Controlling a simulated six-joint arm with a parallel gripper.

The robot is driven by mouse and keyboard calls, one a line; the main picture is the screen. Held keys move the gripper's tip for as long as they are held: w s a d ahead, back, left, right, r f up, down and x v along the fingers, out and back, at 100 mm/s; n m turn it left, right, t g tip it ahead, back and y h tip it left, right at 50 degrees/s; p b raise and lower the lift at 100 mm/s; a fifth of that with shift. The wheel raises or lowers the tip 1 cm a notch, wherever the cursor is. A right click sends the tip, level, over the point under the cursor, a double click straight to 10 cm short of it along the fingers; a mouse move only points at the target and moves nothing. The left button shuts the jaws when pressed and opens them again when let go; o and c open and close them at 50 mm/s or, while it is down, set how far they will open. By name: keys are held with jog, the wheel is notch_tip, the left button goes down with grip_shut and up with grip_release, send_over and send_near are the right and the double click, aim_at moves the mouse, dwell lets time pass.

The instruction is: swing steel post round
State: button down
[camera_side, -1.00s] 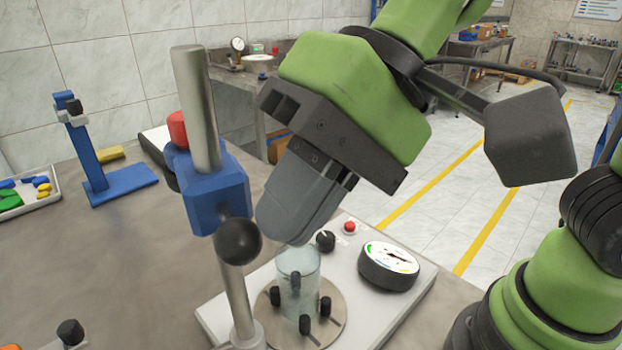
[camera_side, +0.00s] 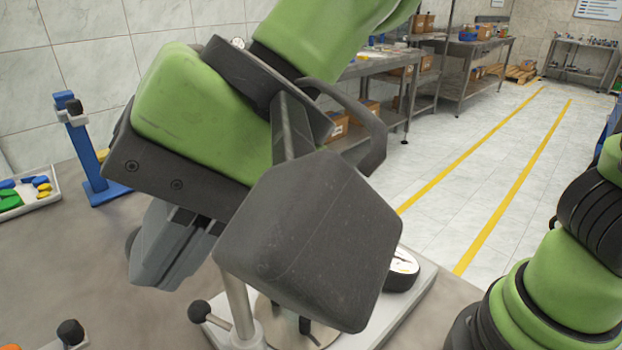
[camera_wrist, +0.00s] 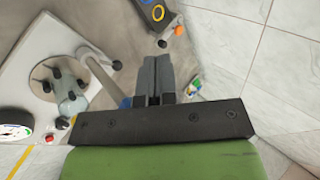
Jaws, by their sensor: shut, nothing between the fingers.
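The steel post (camera_side: 238,300) rises from the white base plate (camera_side: 405,310) in the side view; its upper part and blue block are hidden behind my gripper. A black ball handle (camera_side: 200,312) sits low, left of the post. In the wrist view the post (camera_wrist: 98,70) slants at left of my fingers, with the black ball (camera_wrist: 117,65) near it and a bit of blue block (camera_wrist: 126,103) beside the fingers. My gripper (camera_side: 155,283) is shut and empty, left of the post in the side view. Whether it touches anything cannot be told.
A round disc (camera_wrist: 40,88) with black pegs and a clear cup (camera_wrist: 72,103) stands on the base. A dial (camera_side: 402,268) is at its right. A blue stand (camera_side: 85,150) and a parts tray (camera_side: 45,200) are at left.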

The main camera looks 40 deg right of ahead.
jog(key=shift+w+a+m+t+h, duration=0.25)
jog(key=shift+w+a+m+t, duration=0.25)
jog(key=shift+w+m, duration=0.2)
jog(key=shift+w+a+m+t+h, duration=0.25)
jog(key=shift+w+a+m+t, duration=0.1)
jog(key=shift+w+m+t, duration=0.3)
jog(key=shift+m, duration=0.25)
jog(key=shift+r, duration=0.1)
jog(key=v, duration=0.9)
jog(key=shift+d+r, duration=0.25)
jog(key=shift+r, duration=0.05)
jog(key=shift+s, duration=0.15)
jog(key=w+d+n+t+h, duration=0.1)
jog(key=d+t+h, duration=0.1)
jog(key=d, duration=1.1)
jog(key=s+d+f+n+h, duration=0.2)
jog(key=s+d+f, duration=0.3)
jog(key=d, duration=0.5)
jog(key=shift+s+f+h, duration=0.2)
jog(key=shift+s+h, duration=0.1)
jog(key=shift+h, duration=0.1)
